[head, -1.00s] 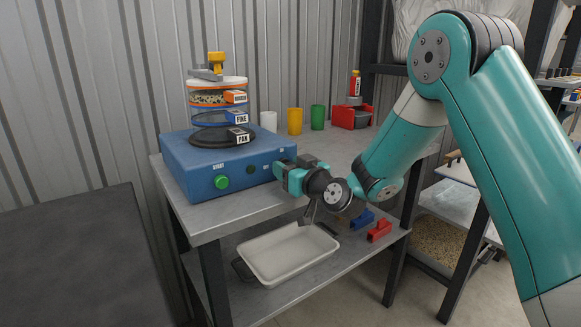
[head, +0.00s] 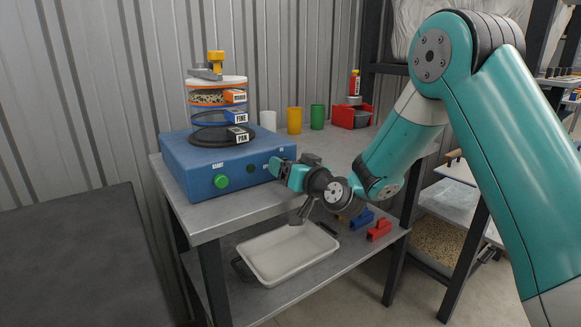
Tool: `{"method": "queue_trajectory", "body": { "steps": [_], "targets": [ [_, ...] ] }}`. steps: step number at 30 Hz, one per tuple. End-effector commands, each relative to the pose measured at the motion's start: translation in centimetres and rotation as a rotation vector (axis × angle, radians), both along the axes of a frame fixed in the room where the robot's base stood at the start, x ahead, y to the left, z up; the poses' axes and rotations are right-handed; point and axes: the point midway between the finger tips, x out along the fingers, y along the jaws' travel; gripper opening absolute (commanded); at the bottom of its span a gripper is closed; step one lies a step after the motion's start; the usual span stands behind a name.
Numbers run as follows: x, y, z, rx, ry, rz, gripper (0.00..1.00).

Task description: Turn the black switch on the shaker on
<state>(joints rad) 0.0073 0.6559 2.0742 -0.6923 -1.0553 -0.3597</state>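The blue shaker (head: 190,165) stands on the left end of the grey workbench, with a stack of sieves (head: 216,112) on top. Its front face carries a green start button (head: 221,181) and a small dark knob (head: 250,169) to the right of it. The black switch cannot be made out for sure; the right end of the front face is partly hidden by my gripper. My gripper (head: 272,168) is at that right end, its teal fingers pointing left at the face. Whether it touches the face, and how far the fingers are apart, cannot be told.
White, yellow (head: 295,121) and green cups and a red bin (head: 351,117) stand behind on the workbench (head: 240,208). A white tray (head: 262,275) and blue and red blocks (head: 379,231) lie on the lower shelf. A dark table (head: 75,250) is at the left.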

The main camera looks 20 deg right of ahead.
Motion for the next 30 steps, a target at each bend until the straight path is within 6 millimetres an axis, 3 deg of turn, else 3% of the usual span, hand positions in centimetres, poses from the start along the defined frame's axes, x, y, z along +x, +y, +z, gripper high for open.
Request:
{"method": "queue_trajectory", "body": {
  "steps": [11,17,28,30],
  "targets": [
    [-1.1,-0.3,-0.3,0.0,0.001,0.0,0.77],
    [-5.1,-1.8,-0.8,0.001,0.0,-0.004,0.77],
    [-14.3,-4.7,-0.7,0.0,-0.005,-0.005,0.77],
    [-14.4,-4.4,-0.6,-0.006,-0.017,0.013,0.77]
  ]
}}
